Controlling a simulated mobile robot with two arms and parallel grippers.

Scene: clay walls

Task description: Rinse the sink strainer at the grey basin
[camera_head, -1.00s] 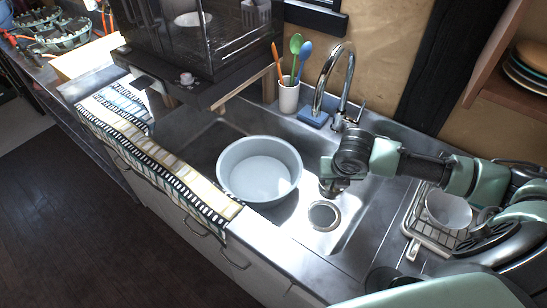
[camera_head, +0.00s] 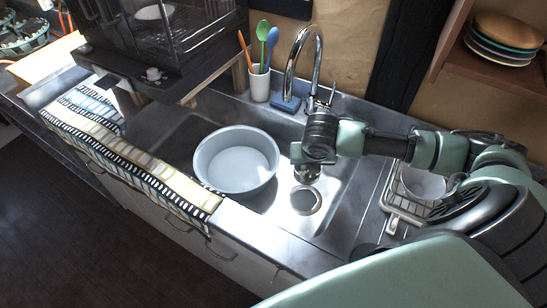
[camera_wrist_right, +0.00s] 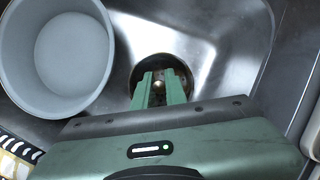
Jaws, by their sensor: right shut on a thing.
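The grey basin (camera_head: 199,171), a round pale tub, stands in the left part of the steel sink. It also shows at the upper left of the right wrist view (camera_wrist_right: 103,62). My right gripper (camera_head: 307,170) points down into the sink, right of the basin. In the right wrist view its green fingers (camera_wrist_right: 160,88) are shut on a small knob of a dark, round metal piece, the sink strainer (camera_wrist_right: 163,63). The strainer is partly hidden by the fingers. The round drain (camera_head: 305,201) shows just in front of the gripper in the head view. My left gripper is out of view.
The tap (camera_head: 304,55) arches up behind the sink. A blue sponge (camera_head: 286,104) and a cup of utensils (camera_head: 260,85) stand left of it. A dish rack (camera_head: 400,212) with a bowl stands at right. A patterned cloth (camera_head: 150,170) lies along the front edge.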

